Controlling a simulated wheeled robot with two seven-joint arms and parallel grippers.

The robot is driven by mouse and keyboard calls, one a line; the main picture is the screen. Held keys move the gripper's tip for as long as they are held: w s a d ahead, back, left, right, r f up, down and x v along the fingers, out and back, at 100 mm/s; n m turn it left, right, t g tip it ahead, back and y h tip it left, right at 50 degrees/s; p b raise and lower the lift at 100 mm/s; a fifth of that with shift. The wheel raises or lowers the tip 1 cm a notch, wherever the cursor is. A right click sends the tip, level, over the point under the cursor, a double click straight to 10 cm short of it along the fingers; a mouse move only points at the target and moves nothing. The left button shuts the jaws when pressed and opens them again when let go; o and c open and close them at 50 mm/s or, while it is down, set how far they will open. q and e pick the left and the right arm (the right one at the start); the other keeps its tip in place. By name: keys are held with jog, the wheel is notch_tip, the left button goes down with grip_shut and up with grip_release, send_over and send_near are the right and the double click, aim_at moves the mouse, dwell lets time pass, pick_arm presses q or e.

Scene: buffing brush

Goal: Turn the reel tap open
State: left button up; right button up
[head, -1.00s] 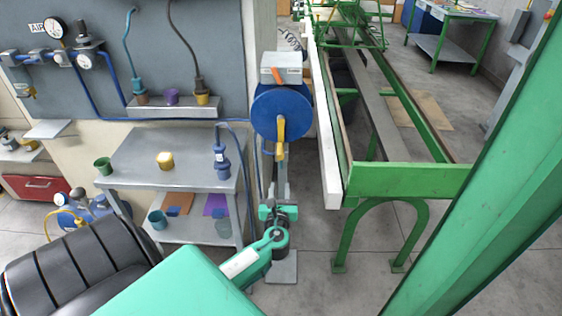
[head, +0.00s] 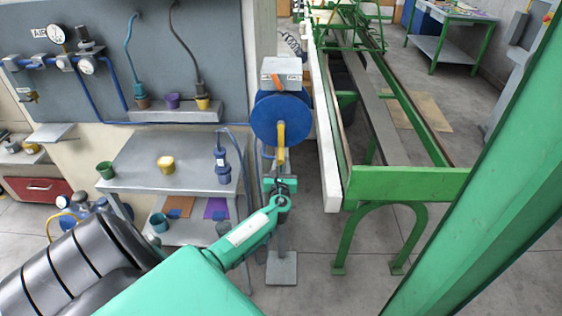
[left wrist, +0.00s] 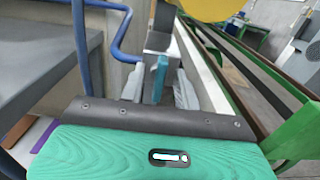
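The blue hose reel (head: 277,118) stands on a grey post, with a yellow piece (head: 281,136) hanging at its front. A teal upright piece, apparently the tap handle (left wrist: 161,76), shows in the left wrist view before a grey body. My left gripper (head: 281,184) is just below the reel in the head view. In the left wrist view its two grey fingers (left wrist: 159,88) stand apart on either side of the teal piece, with gaps visible. I cannot tell whether either finger touches it. The tap is mostly hidden in the head view. My right gripper is not in view.
A grey box (head: 283,74) with an orange lever tops the reel. A metal cart (head: 135,175) with cups is on the left. A green-framed bench (head: 410,183) with a white rail is close on the right. A blue hose (left wrist: 121,40) runs left of the fingers.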

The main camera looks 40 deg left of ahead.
pick_arm(q)
jog(key=shift+c, duration=0.4)
grip_shut()
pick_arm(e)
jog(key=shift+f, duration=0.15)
